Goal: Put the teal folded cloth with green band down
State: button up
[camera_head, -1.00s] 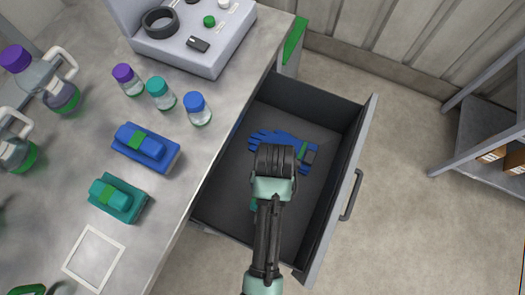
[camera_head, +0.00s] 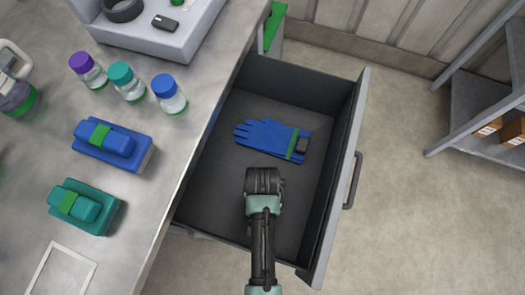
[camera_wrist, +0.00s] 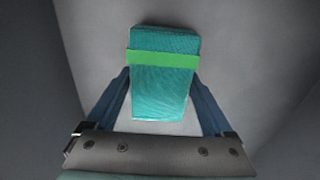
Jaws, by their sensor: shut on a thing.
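The teal folded cloth (camera_wrist: 162,92) with its green band (camera_wrist: 162,58) shows in the wrist view, between the two blue fingers of my gripper (camera_wrist: 160,100). The gripper is shut on the cloth, with a finger along each side. Grey surface lies behind the cloth; I cannot tell whether the cloth touches it. In the head view my gripper (camera_head: 263,182) is over the open drawer (camera_head: 205,195), and the arm hides the cloth. A blue glove (camera_head: 265,138) with a green band lies on the drawer floor, above the gripper in the picture.
The worktop left of the drawer holds a blue case (camera_head: 112,145), a teal case (camera_head: 86,207), several capped bottles and a grey stand (camera_head: 170,40). The drawer's handle side (camera_head: 345,165) stands at the right. Bare drawer floor surrounds the glove. A shelf (camera_head: 480,100) is far right.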

jog(key=shift+f, duration=0.65)
jog(key=shift+f, duration=0.1)
jog(key=o, duration=1.1)
jog(key=shift+c, duration=0.2)
